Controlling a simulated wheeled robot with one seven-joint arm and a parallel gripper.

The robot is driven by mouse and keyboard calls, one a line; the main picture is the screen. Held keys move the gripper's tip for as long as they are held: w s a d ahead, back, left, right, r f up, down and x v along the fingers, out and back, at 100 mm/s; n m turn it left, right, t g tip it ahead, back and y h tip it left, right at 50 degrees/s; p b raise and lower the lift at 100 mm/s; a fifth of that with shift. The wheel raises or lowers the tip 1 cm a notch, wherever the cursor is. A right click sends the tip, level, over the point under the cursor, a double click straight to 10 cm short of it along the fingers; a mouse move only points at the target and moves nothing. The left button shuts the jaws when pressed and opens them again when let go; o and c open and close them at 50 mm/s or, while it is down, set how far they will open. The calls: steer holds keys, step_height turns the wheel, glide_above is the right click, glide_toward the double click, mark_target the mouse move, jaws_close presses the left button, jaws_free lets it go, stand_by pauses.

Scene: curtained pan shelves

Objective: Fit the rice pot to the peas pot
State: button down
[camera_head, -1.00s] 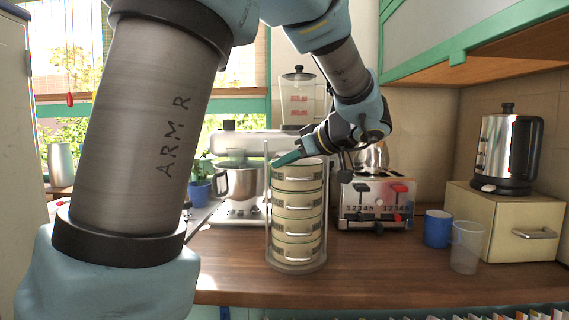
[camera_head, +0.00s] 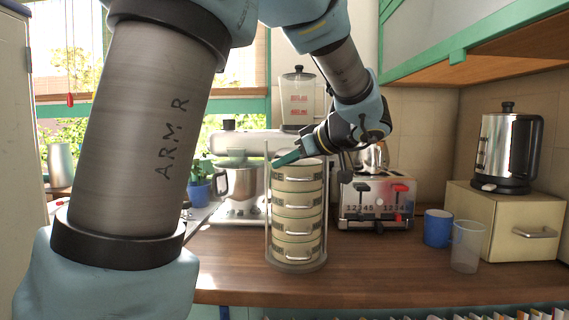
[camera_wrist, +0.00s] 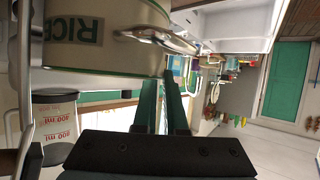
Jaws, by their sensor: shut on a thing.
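A stack of cream pots with metal handles (camera_head: 296,230) stands in an upright rod carrier (camera_head: 297,267) on the counter in the head view. My gripper (camera_head: 285,158) reaches the top of the stack from the upper right, its teal fingers at the rim of the top pot (camera_head: 298,173). In the wrist view, the rice pot (camera_wrist: 110,57) shows a green RICE label and a metal handle. My gripper's fingers (camera_wrist: 164,88) are shut at its edge. Labels on the lower pots cannot be read, so I cannot tell which is the peas pot.
A red-levered toaster (camera_head: 376,205), a blue mug (camera_head: 437,228) and a clear cup (camera_head: 466,247) stand right of the stack. A stand mixer (camera_head: 238,180) and a blender (camera_head: 299,100) stand behind it. The counter front (camera_head: 370,275) is clear.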

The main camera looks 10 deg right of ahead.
steer(key=c, duration=0.9)
jaws_free()
steer(key=shift+f, duration=0.1)
steer(key=b+v, duration=0.3)
steer(key=v, duration=0.8)
